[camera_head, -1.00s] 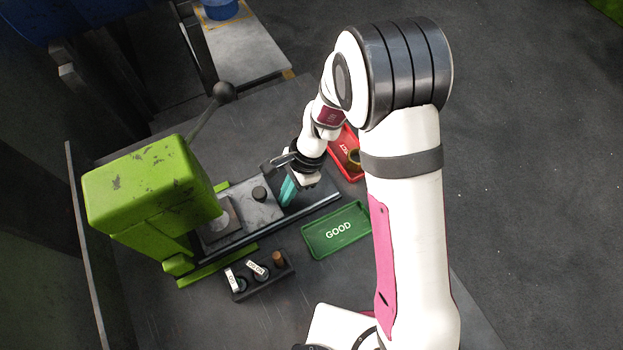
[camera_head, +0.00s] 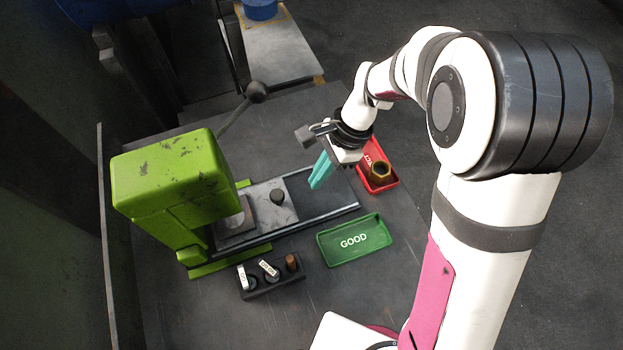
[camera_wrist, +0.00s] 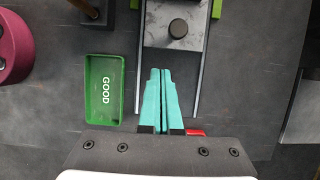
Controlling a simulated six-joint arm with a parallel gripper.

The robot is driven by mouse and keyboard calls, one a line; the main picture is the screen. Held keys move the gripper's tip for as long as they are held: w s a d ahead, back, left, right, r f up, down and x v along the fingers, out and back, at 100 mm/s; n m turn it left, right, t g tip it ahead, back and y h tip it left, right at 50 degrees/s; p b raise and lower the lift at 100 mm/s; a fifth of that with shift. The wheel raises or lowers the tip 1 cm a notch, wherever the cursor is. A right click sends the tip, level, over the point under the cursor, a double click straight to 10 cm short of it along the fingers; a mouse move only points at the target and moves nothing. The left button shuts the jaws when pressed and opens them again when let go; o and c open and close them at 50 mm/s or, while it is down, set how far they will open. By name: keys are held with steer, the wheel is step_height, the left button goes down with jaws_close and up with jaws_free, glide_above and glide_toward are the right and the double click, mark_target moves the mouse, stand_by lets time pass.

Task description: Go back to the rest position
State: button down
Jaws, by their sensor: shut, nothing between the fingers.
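My gripper (camera_head: 319,172) has teal fingers and is shut and empty. In the head view it hangs above the right end of the press's slide rails, between the press and the red tray. In the wrist view the fingers (camera_wrist: 161,100) lie together, pointing toward the sliding plate with its black knob (camera_wrist: 178,30). The arm reaches over from the right side of the head view.
The green press (camera_head: 172,178) stands at left with its lever (camera_head: 256,92) raised. The green GOOD tray (camera_head: 335,252) is empty. A dark holder (camera_head: 275,285) carries several small pieces.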

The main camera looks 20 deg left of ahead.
steer(key=s+d+r+n+t, duration=0.2)
steer(key=s+d+r, duration=0.4)
steer(key=d+r, duration=0.55)
steer(key=s+d+n+h, duration=0.1)
steer(key=s+d, duration=0.6)
steer(key=s, duration=0.1)
steer(key=shift+s+d+f+t, duration=0.15)
steer(key=shift+s+d+t, duration=0.2)
steer(key=shift+s+t, duration=0.05)
